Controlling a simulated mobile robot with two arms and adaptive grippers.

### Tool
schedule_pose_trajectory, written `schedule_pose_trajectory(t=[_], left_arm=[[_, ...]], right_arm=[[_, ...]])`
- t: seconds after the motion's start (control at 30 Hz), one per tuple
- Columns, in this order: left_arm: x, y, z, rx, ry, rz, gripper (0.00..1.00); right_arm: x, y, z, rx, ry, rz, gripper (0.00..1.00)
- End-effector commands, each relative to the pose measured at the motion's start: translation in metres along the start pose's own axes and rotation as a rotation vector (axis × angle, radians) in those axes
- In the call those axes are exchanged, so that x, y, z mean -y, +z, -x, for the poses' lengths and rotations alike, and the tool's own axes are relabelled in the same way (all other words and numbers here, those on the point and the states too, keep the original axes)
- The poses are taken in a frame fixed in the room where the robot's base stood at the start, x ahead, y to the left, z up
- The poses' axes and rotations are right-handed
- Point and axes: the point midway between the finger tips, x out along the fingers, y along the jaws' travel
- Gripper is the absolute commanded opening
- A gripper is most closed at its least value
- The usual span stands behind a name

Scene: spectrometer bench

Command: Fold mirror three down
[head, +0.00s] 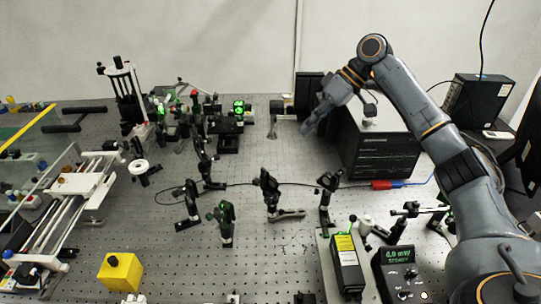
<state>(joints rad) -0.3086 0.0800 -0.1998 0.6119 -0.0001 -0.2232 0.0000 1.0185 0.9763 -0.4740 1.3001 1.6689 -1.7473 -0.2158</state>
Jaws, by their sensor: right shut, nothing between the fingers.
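Several black mirror mounts stand on the perforated optical bench (120,270). One mount (269,190) stands upright on a flat foot mid-bench. Another mount (327,195) stands to its right, and a further mount (226,220) with green spots is to the left. More mounts (191,203) stand behind and left of that one. No readable number shows which is mirror three. My right gripper (309,130) is shut and empty, pointing down in front of the dark box at the back, behind the mounts and apart from them. My left gripper is out of view.
A large black box (381,155) stands right of the gripper. A meter (400,272) and a labelled laser-like box (346,262) sit at the front right. A yellow cube (119,271) is at the front left. A thin cable (255,184) crosses the bench among the mounts.

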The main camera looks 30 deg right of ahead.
Motion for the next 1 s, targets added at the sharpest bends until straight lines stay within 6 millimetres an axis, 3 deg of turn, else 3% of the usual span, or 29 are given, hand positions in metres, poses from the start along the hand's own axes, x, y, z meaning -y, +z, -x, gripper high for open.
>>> schedule_pose_trajectory(t=[0.27,0.5,0.7,1.0], left_arm=[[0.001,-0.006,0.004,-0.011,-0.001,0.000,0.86],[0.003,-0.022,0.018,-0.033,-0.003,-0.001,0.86],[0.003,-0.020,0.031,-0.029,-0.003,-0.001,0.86],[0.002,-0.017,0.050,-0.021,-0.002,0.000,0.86]], right_arm=[[0.001,0.000,-0.012,0.003,-0.001,0.000,0.00],[0.002,0.000,-0.057,0.006,-0.004,0.000,0.00],[0.002,-0.001,-0.098,0.003,-0.003,-0.001,0.00],[0.033,0.000,-0.116,0.001,0.001,0.001,0.00]])
